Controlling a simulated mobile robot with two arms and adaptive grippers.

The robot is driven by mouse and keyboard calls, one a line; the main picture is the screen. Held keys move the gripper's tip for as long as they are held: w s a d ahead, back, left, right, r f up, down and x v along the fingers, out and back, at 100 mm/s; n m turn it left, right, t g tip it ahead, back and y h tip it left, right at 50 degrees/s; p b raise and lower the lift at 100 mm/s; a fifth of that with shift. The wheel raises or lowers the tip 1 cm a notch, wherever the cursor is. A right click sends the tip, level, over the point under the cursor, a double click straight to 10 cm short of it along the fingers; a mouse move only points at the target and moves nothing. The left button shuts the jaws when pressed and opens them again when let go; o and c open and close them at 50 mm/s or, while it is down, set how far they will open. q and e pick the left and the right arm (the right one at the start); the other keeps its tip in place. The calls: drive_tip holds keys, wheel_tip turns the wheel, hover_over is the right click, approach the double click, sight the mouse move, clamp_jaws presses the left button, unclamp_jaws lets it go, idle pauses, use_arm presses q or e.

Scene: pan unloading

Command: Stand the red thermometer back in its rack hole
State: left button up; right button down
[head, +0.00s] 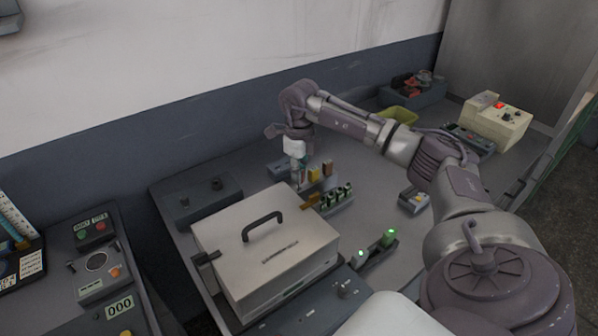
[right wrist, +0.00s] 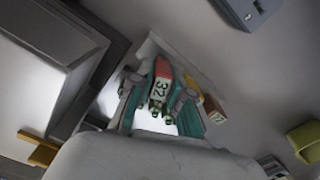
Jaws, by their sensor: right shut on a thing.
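My right gripper (head: 299,177) is over the far middle of the bench, pointing down. It is shut on the red thermometer (right wrist: 161,84), which has a red part and a white label reading 32 and lies between the teal finger pads in the right wrist view. A yellow tag (head: 313,174) and a brown tag (head: 327,168) stand just right of the gripper in the head view; a brown one (right wrist: 214,111) also shows in the wrist view. The rack hole cannot be made out. My left gripper is not in view.
A metal case (head: 265,222) with a black handle stands in front of the gripper. Several small green-topped items (head: 335,196) stand in a row beside it. A yellow-green bowl (head: 399,116), a dark bin (head: 412,94) and a beige control box (head: 495,124) are at the far right.

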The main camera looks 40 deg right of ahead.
drive_tip(key=shift+f+b, duration=0.7)
drive_tip(key=shift+f, duration=0.45)
idle(0.4)
drive_tip(key=c, duration=1)
unclamp_jaws()
wheel_tip(320, 180, up, 12)
drive_tip(key=shift+s+r, duration=0.1)
